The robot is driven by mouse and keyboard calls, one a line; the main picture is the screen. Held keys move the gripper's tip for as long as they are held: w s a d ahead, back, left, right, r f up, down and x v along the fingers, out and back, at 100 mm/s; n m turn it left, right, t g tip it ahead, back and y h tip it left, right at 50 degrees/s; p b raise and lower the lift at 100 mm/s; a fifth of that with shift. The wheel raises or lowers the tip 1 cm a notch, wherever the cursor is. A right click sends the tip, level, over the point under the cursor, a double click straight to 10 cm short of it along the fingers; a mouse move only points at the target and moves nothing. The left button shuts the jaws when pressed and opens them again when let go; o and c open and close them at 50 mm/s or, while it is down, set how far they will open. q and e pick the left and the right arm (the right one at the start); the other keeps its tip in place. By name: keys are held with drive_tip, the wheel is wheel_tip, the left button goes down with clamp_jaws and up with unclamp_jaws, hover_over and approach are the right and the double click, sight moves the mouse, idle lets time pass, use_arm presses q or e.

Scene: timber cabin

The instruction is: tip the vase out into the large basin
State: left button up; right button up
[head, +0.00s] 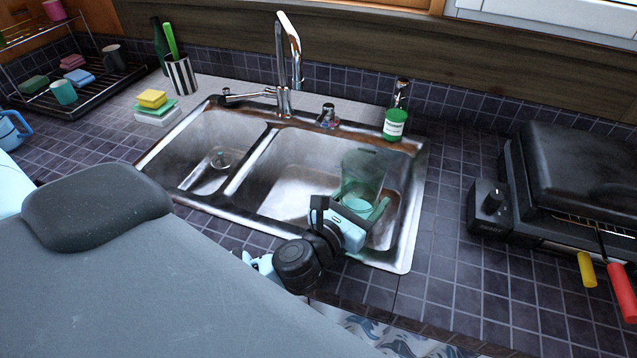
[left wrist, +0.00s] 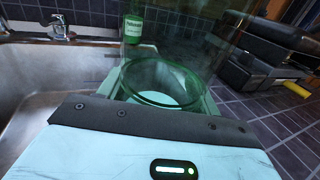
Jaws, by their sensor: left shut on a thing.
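A green see-through glass vase (head: 366,170) is held over the right, larger basin (head: 282,180) of the steel sink, near that basin's right side. My left gripper (head: 360,207) is shut on the lower part of the vase. The vase looks roughly upright in the head view, with its wider end up. My right gripper is not in view.
A smaller basin (head: 208,150) lies left, with a tall faucet (head: 289,60) behind. A green soap bottle (head: 394,122) stands on the back right rim. A black grill (head: 575,180) sits right, a dish rack (head: 75,85) far left.

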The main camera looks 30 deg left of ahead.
use_arm(q)
drive_tip(key=shift+w+r, duration=0.1)
drive_tip(key=shift+r, duration=0.1)
drive_tip(key=shift+r+n, duration=0.1)
drive_tip(key=shift+n, duration=0.2)
